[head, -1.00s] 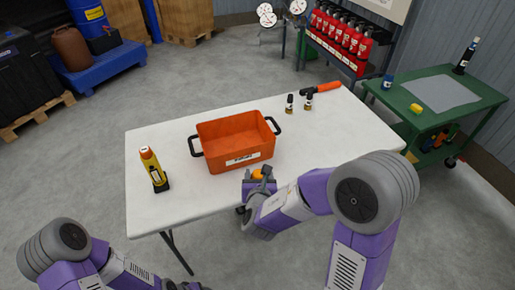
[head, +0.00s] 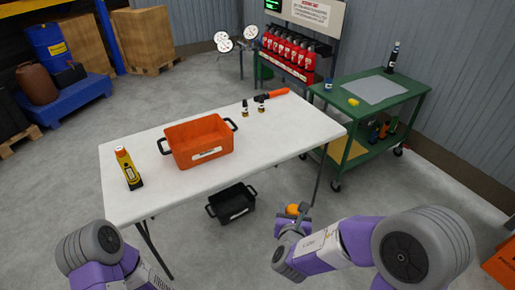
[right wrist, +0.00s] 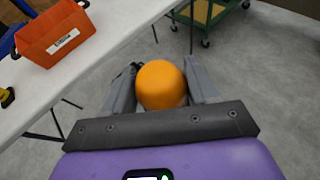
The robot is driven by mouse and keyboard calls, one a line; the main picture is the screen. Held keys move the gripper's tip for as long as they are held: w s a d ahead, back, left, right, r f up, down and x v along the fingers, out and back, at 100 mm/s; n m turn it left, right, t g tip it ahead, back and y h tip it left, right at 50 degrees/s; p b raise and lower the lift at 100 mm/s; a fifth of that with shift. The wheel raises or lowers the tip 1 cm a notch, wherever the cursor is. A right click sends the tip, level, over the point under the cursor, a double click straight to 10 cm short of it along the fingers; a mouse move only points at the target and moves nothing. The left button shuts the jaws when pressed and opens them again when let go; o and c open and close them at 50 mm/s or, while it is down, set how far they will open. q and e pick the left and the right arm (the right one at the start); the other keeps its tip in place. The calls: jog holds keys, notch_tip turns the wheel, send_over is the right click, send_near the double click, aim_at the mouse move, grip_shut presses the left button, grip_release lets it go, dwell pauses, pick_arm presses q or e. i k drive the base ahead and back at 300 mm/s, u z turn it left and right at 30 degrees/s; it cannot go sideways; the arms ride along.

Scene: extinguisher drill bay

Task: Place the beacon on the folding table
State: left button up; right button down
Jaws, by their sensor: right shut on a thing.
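The beacon (right wrist: 161,85) is an orange dome in the right wrist view. My right gripper (right wrist: 162,88) is shut on it, with one finger on each side. In the head view the beacon (head: 292,209) shows small at the fingertips of my right gripper (head: 293,215). It is in front of the table's near edge, over the floor in the picture. The folding table (head: 270,140) has a white top and stands at the centre. My left arm shows at the lower left, but its gripper is out of view.
On the table stand an orange crate (head: 200,143), a yellow-and-black bottle (head: 128,168) at the left, small dark bottles (head: 245,107) and an orange-handled tool (head: 272,95). The near right tabletop is clear. A black crate (head: 231,204) is beneath. A green cart (head: 375,110) stands at right.

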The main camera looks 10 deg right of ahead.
aim_at(270, 133)
jog(key=z, duration=0.25)
jog(key=k, duration=0.5)
jog(key=z, duration=0.95)
jog(key=i, duration=1.1)
jog(key=z, duration=0.35)
jog(key=i, duration=1.05)
jog(key=u, duration=0.8)
jog(key=i, duration=0.55)
jog(key=u, duration=1.05)
jog(key=i, duration=0.4)
jog(key=u, duration=0.45)
